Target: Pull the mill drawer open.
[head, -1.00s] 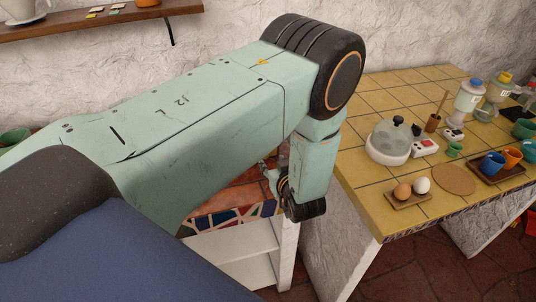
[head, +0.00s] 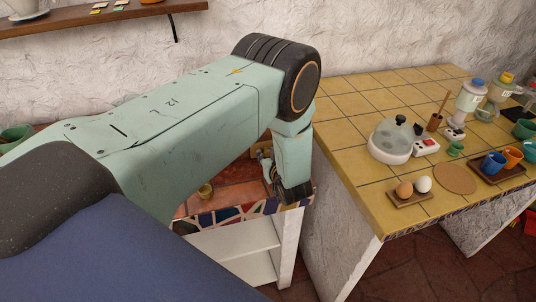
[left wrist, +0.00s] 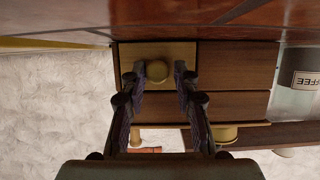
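In the left wrist view, which looks upside down, the mill drawer (left wrist: 126,56) shows as a pale wooden front with a round knob (left wrist: 157,71). The front looks flush with the darker wood beside it. My left gripper (left wrist: 158,76) is open, with one finger on each side of the knob. I cannot tell whether the fingers touch it. In the head view my left gripper (head: 268,172) is partly hidden beside my forearm, low over the tiled counter. A bit of wood (head: 262,149) shows behind it; the rest is hidden by my arm. My right gripper is not in view.
A canister marked coffee (left wrist: 303,78) stands beside the wooden front. The yellow tiled counter (head: 352,110) at the right holds an egg cooker (head: 390,143), eggs and cups.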

